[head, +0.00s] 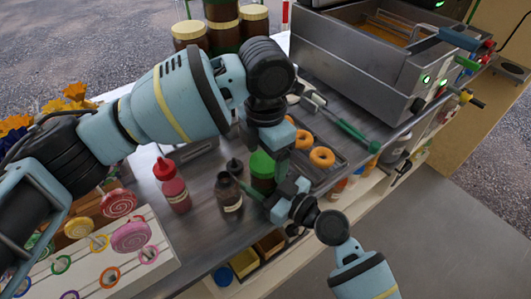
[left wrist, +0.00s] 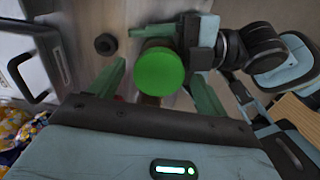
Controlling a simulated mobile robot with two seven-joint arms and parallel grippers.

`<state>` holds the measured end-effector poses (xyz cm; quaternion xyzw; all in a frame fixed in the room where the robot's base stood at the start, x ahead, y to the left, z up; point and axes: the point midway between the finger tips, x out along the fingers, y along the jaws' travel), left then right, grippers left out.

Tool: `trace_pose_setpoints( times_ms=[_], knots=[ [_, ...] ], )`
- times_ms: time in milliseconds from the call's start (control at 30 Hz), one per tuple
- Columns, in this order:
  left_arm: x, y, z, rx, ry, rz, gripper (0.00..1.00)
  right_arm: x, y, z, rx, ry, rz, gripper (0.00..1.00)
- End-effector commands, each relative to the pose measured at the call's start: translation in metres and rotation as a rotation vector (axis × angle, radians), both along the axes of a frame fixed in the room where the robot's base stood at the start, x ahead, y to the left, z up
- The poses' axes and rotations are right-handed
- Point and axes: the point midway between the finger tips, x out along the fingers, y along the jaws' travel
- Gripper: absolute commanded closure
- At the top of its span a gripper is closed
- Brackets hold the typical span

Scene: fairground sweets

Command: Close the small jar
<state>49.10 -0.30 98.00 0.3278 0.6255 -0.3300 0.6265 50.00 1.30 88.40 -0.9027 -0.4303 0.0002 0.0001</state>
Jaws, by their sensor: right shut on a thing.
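The small jar (head: 262,184) has a brown body and stands upright on the steel counter. A green lid (head: 262,163) sits on top of it; I cannot tell whether it is fully tightened. The lid also shows from above in the left wrist view (left wrist: 158,73). My right gripper (head: 268,195) is shut on the jar's body below the lid, and it shows at the top of the left wrist view (left wrist: 170,42). My left gripper (left wrist: 155,88) is open above the jar, a finger on each side of the lid, with gaps between.
A dark bottle (head: 229,194) stands close left of the jar, and a red sauce bottle (head: 173,187) farther left. Doughnuts (head: 321,157) lie on a tray to the right. A fryer (head: 370,70) stands behind, lollipops (head: 130,236) at front left.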

Motion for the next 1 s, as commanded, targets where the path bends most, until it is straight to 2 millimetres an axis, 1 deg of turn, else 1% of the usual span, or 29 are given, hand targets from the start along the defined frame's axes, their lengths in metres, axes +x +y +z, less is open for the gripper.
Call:
trace_pose_setpoints(
  times_ms=[167,267,367,533,633,867,1000],
  knots=[
    [0.0,0.0,0.0,0.001,0.001,0.002,0.23,0.0,0.0,0.0,-0.001,0.001,0.0,1.0],
    [0.0,0.0,0.004,0.0,0.0,0.002,0.23,0.0,0.0,0.0,-0.001,0.001,0.0,1.0],
    [0.001,0.0,0.013,-0.001,-0.001,0.002,0.23,0.0,0.0,0.0,-0.001,0.001,0.0,1.0],
    [0.0,0.0,0.034,0.0,-0.001,0.002,0.23,0.0,0.0,0.0,-0.001,0.001,0.0,1.0],
    [0.0,0.0,0.043,0.0,0.0,0.002,0.23,0.0,0.0,0.0,-0.001,0.001,0.0,1.0],
    [0.0,0.0,0.044,0.001,0.001,0.002,0.23,0.0,0.0,0.0,-0.001,0.001,0.0,1.0],
    [0.0,0.0,0.044,0.001,0.001,0.011,0.25,0.0,0.0,0.0,-0.001,0.001,0.0,1.0]
  ],
)
